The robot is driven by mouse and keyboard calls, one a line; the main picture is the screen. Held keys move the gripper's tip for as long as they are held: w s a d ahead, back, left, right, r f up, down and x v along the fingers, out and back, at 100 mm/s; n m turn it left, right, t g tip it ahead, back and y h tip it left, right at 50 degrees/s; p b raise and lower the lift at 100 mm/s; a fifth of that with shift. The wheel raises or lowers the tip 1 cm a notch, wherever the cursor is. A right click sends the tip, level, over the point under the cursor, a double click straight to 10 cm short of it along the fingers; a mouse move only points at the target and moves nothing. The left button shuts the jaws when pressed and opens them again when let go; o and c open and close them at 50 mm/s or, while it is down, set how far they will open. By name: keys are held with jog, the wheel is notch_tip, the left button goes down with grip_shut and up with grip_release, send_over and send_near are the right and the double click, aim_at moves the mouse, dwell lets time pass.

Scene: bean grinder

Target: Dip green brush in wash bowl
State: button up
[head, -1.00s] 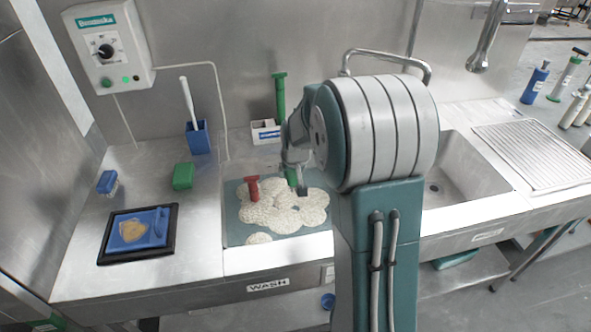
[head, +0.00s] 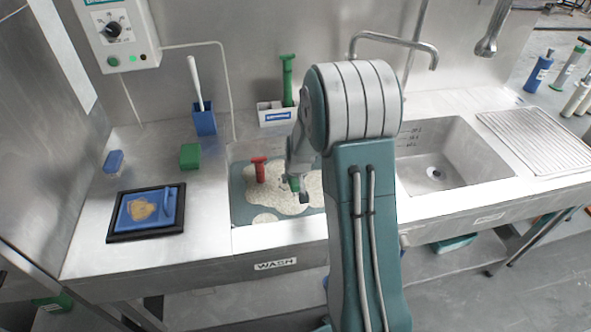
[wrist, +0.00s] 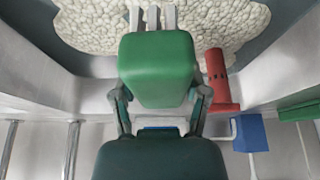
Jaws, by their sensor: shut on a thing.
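The green brush (wrist: 157,70) is held between the two fingers of my gripper (wrist: 160,98) in the wrist view, with grey prong-like parts showing beyond its far end. In the head view my gripper (head: 298,188) is over the sunken wash bowl (head: 240,208), and a bit of the green brush (head: 294,184) shows by the fingers. Pale foam (head: 285,206) covers much of the water. The brush's lower end is mostly hidden, so I cannot tell how deep it reaches.
A red handle (head: 258,170) stands in the foam left of my gripper. A green block (head: 190,156), a blue brush (head: 113,160) and a black tray (head: 118,238) lie to the left. A white holder (head: 276,116) is behind. An empty sink (head: 470,165) is right.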

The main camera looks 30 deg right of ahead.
notch_tip(320, 180, down, 8)
jog(key=shift+d+f, duration=0.25)
jog(key=shift+d, duration=0.15)
dwell(0.3)
jog(key=shift+a, duration=0.1)
dwell(0.3)
jog(key=shift+r, duration=8.5)
